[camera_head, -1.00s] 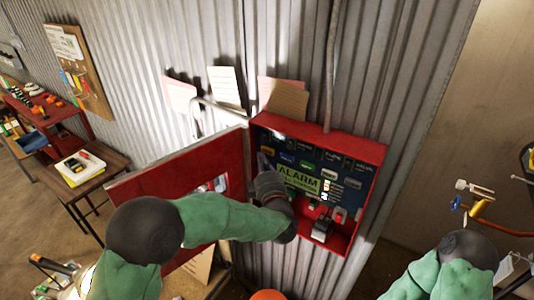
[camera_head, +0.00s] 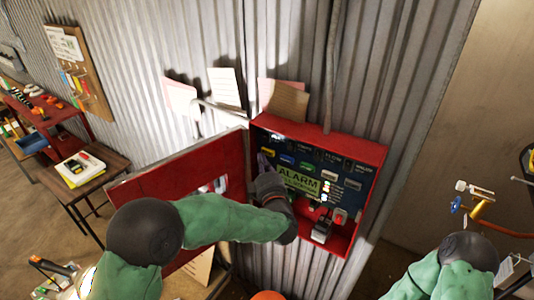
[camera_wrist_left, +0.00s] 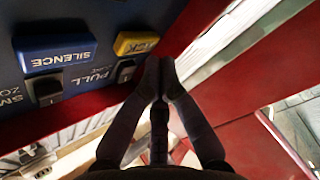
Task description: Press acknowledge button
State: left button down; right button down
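The acknowledge button is the yellow button (camera_wrist_left: 136,43), marked with upside-down lettering ending in "CK", in the left wrist view. It sits beside the blue SILENCE button (camera_wrist_left: 55,53) on the dark panel. In the head view the gripper (camera_head: 264,164) is at the left side of the panel (camera_head: 330,162). My right gripper is out of view.
The red cabinet (camera_head: 372,152) is on the corrugated wall, with its red door (camera_head: 170,170) swung open left, close to my left arm. A green ALARM display (camera_head: 298,180) and red-and-grey switches (camera_head: 322,228) are on the panel. A pipe (camera_head: 331,70) runs above.

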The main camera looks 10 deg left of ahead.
pick_arm(q)
jog(key=shift+w, duration=0.1)
dwell(0.4)
jog(key=shift+w+d+b, duration=0.15)
jog(key=shift+w+b, duration=0.2)
jog(key=shift+b, duration=0.05)
jog(key=shift+w+d, duration=0.15)
jog(key=shift+w, duration=0.25)
dwell(0.9)
jog(key=shift+b, duration=0.3)
jog(key=shift+s+a, duration=0.3)
jog(key=shift+s, duration=0.55)
jog(key=shift+s+a+b, duration=0.25)
jog(key=shift+s+a, duration=0.05)
jog(key=shift+s, duration=0.5)
jog(key=shift+s+a+b, duration=0.25)
jog(key=shift+s+b, duration=0.05)
jog(key=shift+s, duration=0.45)
jog(key=shift+s+a+b, duration=0.25)
jog(key=shift+s+a, duration=0.05)
jog(key=shift+s, duration=0.5)
